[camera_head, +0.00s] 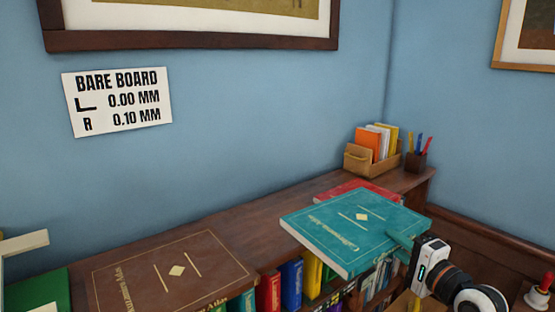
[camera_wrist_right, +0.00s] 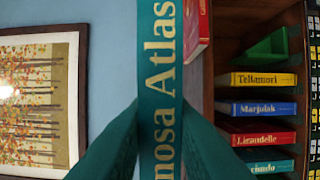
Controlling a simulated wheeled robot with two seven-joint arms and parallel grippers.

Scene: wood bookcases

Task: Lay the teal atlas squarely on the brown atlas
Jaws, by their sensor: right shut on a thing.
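The teal atlas (camera_head: 350,226) is held flat or nearly flat above the right part of the bookcase top, partly covering a red book. My right gripper (camera_head: 396,240) is shut on its near right edge. In the right wrist view the atlas spine (camera_wrist_right: 160,60) shows between the two teal fingers (camera_wrist_right: 160,120). The brown atlas (camera_head: 170,275) lies flat on the bookcase top at the lower left, its cover bare. The teal atlas is well to the right of it, with a gap between. My left gripper is not in view.
The red book (camera_head: 352,188) lies behind the teal atlas. A wooden holder with cards (camera_head: 372,153) and a pen cup (camera_head: 415,161) stand at the far end. A green item (camera_head: 38,291) is left of the brown atlas. Shelved books (camera_head: 291,284) stand below the top's front edge.

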